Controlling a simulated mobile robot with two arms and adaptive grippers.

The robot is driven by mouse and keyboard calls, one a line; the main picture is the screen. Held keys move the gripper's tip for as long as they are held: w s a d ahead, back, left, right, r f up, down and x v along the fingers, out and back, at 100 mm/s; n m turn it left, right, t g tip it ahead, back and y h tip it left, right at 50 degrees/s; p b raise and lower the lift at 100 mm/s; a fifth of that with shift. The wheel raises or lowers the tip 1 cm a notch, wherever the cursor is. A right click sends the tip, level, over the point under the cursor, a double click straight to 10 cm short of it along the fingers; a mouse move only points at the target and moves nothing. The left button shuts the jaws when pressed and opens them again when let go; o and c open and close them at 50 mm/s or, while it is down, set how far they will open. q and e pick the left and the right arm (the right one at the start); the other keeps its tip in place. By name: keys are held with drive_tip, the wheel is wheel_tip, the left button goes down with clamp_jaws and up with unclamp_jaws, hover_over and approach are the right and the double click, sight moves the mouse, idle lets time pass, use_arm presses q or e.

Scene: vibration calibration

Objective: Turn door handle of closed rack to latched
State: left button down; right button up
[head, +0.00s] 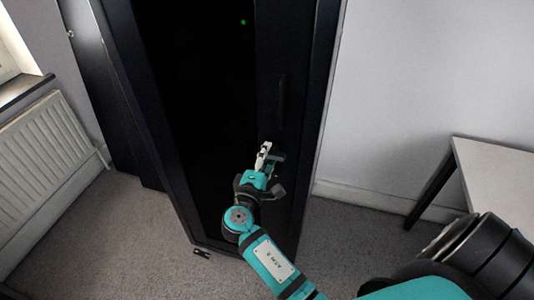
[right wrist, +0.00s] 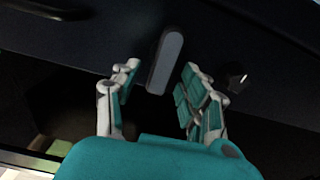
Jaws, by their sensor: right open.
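The tall black rack (head: 208,110) stands with its door shut in the head view. In the right wrist view the door handle (right wrist: 165,60) is a grey rounded lever on the dark door frame. My right gripper (head: 268,160) is at the right part of the door. In the right wrist view its open fingers (right wrist: 160,78) lie on both sides of the lever, with a gap on each side. In the head view the gripper covers the lever. My left gripper is not in view.
A white table (head: 495,175) stands at the right, a radiator (head: 45,150) at the left. Carpet (head: 130,235) is open at the front left. A small green light (head: 243,22) glows in the rack.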

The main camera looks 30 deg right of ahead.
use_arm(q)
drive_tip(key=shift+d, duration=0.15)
use_arm(e)
drive_tip(key=v, duration=1)
drive_tip(key=shift+s+a, duration=0.2)
drive_tip(key=shift+a, duration=0.1)
drive_tip(key=s+a+f+n+g+y, duration=0.1)
drive_tip(key=s+f+y, duration=0.15)
drive_tip(key=f, duration=0.85)
drive_tip(key=s+a+f+n+g+y, duration=0.1)
drive_tip(key=s+a+f+g+y, duration=0.15)
drive_tip(key=f, duration=0.85)
drive_tip(key=s+a+f+n+g+y, duration=0.15)
drive_tip(key=f+y, duration=0.25)
drive_tip(key=f, duration=0.6)
drive_tip(key=s+d+f+m+g+y, duration=0.1)
drive_tip(key=s+f+m+g+y, duration=0.2)
drive_tip(key=s+f, duration=1.1)
drive_tip(key=s+d+f+m+g, duration=0.1)
drive_tip(key=s+d+f+m, duration=0.1)
drive_tip(key=s, duration=0.7)
drive_tip(key=s+d+f+m+g+y, duration=0.1)
drive_tip(key=s+d+f+m, duration=0.2)
drive_tip(key=s, duration=0.5)
wheel_tip(320, 180, down, 2)
drive_tip(key=shift+s+f+m+g+y, duration=0.1)
drive_tip(key=shift+s+m+g+y, duration=0.25)
drive_tip(key=shift+m, duration=0.3)
